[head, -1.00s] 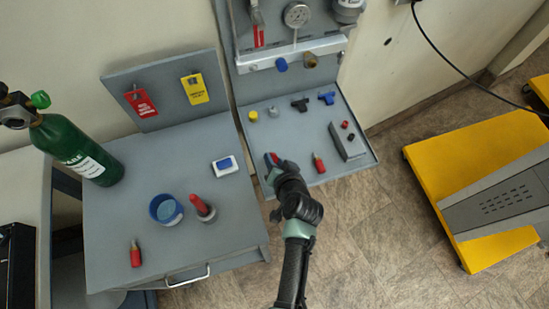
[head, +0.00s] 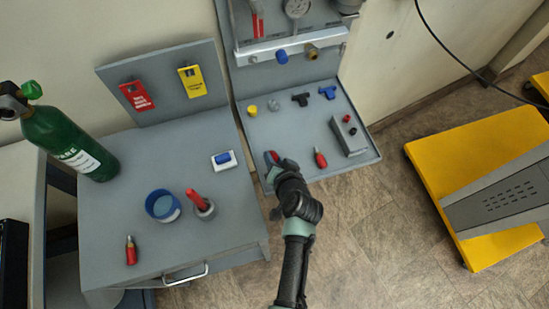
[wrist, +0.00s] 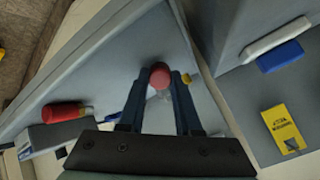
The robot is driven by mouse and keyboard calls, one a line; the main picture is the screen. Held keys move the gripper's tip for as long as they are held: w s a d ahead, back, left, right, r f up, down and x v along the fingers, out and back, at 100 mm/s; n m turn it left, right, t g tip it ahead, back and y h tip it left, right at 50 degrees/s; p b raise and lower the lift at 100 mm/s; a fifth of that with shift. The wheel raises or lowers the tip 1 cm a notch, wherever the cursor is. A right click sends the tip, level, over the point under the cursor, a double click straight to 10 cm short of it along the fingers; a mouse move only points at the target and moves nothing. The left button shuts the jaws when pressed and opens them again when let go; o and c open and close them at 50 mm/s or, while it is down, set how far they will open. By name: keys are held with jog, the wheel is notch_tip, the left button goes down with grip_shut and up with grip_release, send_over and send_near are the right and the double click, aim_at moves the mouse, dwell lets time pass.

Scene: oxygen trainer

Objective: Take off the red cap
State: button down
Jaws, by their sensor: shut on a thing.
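A round red cap (wrist: 160,74) sits between the two fingertips of my gripper (wrist: 158,85) in the wrist view. The fingers are shut on it. Something pale and partly hidden shows just below the cap between the fingers; I cannot tell whether the two are joined. In the head view my gripper (head: 272,163) is over the left front edge of the grey shelf (head: 290,140). A small bit of red shows at its tip there, and the arm hides most of the cap.
A red cylinder (head: 320,158) and a grey box (head: 349,136) stand right of my gripper. Blue and black fittings and a yellow cap (head: 252,110) lie farther back. The left cart holds a blue-rimmed cup (head: 163,206) and red-topped holder (head: 200,203).

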jog(key=shift+s+f, duration=0.15)
jog(key=shift+f, duration=0.25)
jog(key=shift+s+f+b, duration=0.15)
jog(key=shift+f+b, duration=0.15)
jog(key=shift+b, duration=0.1)
jog(key=shift+s+f, duration=0.2)
jog(key=shift+f, duration=0.1)
jog(key=c, duration=0.5)
grip_release()
jog(key=shift+s+d+r, duration=0.3)
jog(key=shift+s+r, duration=0.1)
jog(key=v, duration=0.4)
jog(key=r+v, duration=0.1)
jog(key=v, duration=0.3)
jog(key=w+v, duration=0.1)
jog(key=v, duration=0.3)
jog(key=shift+a+r+p, duration=0.15)
jog(key=shift+r+p, duration=0.05)
jog(key=shift+p, duration=0.1)
